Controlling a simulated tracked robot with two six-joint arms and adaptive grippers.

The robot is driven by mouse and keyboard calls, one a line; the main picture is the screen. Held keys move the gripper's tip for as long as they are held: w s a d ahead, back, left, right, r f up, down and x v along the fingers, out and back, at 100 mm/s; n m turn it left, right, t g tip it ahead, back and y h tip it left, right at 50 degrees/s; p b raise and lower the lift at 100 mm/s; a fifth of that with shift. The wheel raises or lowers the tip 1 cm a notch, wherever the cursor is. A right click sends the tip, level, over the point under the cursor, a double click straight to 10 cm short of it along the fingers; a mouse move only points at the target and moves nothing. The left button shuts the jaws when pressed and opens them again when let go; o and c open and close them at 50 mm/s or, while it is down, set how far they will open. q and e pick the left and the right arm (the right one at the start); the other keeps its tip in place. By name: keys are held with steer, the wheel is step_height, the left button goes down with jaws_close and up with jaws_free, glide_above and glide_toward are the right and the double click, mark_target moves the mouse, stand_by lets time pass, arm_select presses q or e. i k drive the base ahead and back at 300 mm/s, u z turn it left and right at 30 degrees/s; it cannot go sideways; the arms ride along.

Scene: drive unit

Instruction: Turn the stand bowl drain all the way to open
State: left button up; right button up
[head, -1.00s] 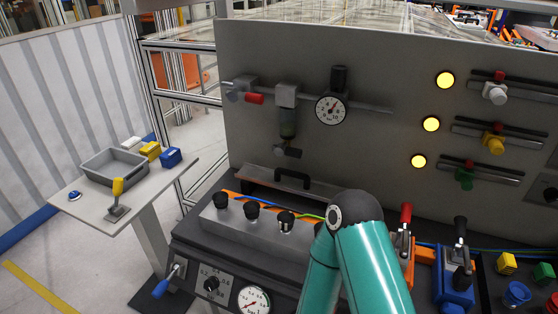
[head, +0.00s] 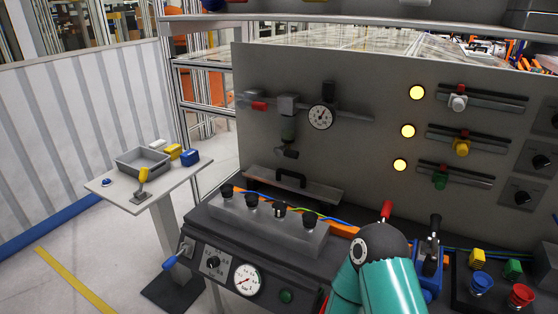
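On the upright grey panel (head: 390,120) hangs an air unit with a grey head (head: 288,103) and a dark bowl (head: 288,128). The small dark drain (head: 287,152) sits under the bowl. The drain is too small here to tell how far it is turned. A teal arm of mine (head: 384,285) with a dark joint rises from the bottom edge, right of and below the drain and well apart from it. Neither gripper shows in the view.
Below are a cover with a black handle (head: 291,180) and a block with several black knobs (head: 267,222). A small table (head: 112,188) with a grey tray (head: 143,161) stands left.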

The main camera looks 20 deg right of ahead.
mark_target(280, 151)
steer(key=z, duration=0.2)
steer(key=i, duration=0.9)
steer(key=u, duration=0.1)
